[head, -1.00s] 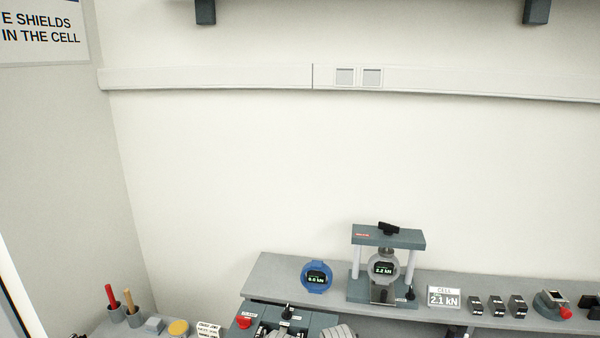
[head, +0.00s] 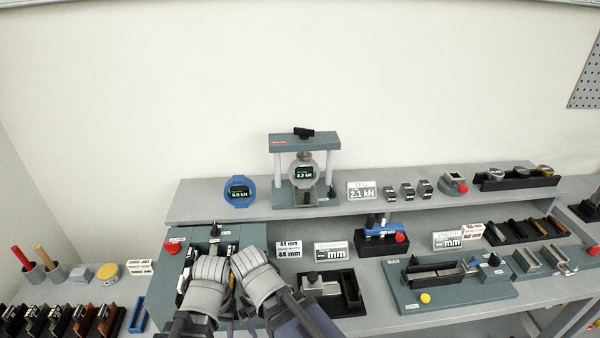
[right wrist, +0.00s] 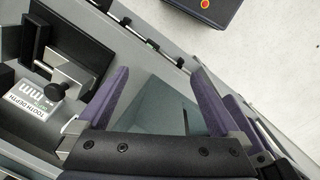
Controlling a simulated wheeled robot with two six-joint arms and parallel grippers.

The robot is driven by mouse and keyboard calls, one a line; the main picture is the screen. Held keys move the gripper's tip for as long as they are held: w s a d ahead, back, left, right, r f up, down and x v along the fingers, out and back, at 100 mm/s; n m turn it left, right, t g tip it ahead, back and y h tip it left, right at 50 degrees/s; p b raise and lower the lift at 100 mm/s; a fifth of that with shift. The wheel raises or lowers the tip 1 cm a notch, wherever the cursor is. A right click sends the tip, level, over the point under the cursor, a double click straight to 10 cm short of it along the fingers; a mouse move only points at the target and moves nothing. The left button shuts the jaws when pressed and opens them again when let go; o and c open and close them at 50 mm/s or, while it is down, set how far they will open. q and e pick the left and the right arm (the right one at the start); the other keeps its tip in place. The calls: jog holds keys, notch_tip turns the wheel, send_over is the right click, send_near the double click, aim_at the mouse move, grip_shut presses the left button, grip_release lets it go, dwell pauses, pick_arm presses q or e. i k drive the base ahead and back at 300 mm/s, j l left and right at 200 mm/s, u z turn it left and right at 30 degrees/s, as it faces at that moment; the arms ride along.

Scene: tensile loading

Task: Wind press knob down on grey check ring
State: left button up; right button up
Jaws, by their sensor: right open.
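The press (head: 305,145) stands on the raised shelf, with its black knob (head: 303,133) on the top crossbar. The grey check ring (head: 304,160) sits upright between the posts under the crossbar, and its display reads about 2.2 kN. My left gripper (head: 208,275) is low at the left of the bench, far below the press; its fingers are hidden by my arm. My right gripper (right wrist: 160,100) is open and empty in the right wrist view. In the head view its arm comes in beside the left one, and its fingertips are not clear.
A blue ring (head: 239,191) stands left of the press. A card (head: 362,191) reading 2.1 kN and several small dark blocks (head: 407,191) stand to its right. Below the shelf are a red-knobbed fixture (head: 172,247), a black tray (head: 333,295) and a long fixture (head: 450,282). Space above the press is clear.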

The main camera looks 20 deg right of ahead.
aim_at(304, 134)
jog(key=l+u, duration=0.35)
jog(key=l, duration=0.3)
jog(key=k+l+u, duration=0.15)
jog(key=l+u, duration=0.15)
jog(key=l, duration=0.3)
